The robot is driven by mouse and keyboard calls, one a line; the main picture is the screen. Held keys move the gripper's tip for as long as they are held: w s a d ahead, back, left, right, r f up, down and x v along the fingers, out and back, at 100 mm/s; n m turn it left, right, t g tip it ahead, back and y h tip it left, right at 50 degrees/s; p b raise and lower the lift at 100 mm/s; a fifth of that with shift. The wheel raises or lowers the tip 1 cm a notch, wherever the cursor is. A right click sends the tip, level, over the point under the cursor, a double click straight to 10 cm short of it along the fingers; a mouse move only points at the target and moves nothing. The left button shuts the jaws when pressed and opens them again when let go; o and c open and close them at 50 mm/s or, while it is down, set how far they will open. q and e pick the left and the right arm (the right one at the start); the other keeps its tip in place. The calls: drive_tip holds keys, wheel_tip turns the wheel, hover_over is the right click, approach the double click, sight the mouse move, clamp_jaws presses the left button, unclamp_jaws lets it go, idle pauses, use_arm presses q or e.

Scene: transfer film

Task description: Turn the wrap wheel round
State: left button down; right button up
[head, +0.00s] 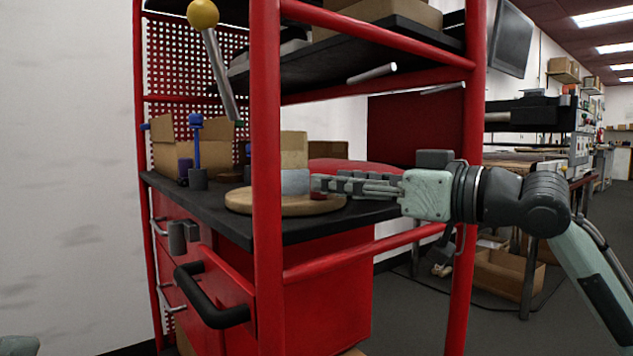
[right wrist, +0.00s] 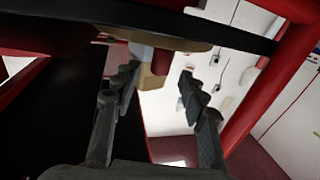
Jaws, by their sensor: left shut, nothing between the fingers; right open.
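The wrap wheel is a round wooden disc (head: 240,203) lying flat on the dark shelf of a red rack, partly hidden behind a red post. A tan box (head: 294,150) stands on it, with a pale grey-blue band (head: 295,182) around its lower part. My right gripper (head: 318,184) reaches in from the right above the disc, its fingertips beside the band. In the right wrist view its fingers (right wrist: 158,78) are apart, with the box (right wrist: 161,62) near one fingertip and the disc (right wrist: 165,40) above. I cannot tell whether they touch. No left gripper fingers show.
The red post (head: 266,120) stands in front of the disc. An open cardboard box (head: 165,155) and a blue-handled tool (head: 196,150) are at the shelf's left. Below is a drawer with a black handle (head: 212,312). A yellow-knobbed lever (head: 220,70) hangs above.

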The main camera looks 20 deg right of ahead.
drive_tip(key=shift+x, duration=2.15)
drive_tip(key=shift+c, duration=0.6)
clamp_jaws()
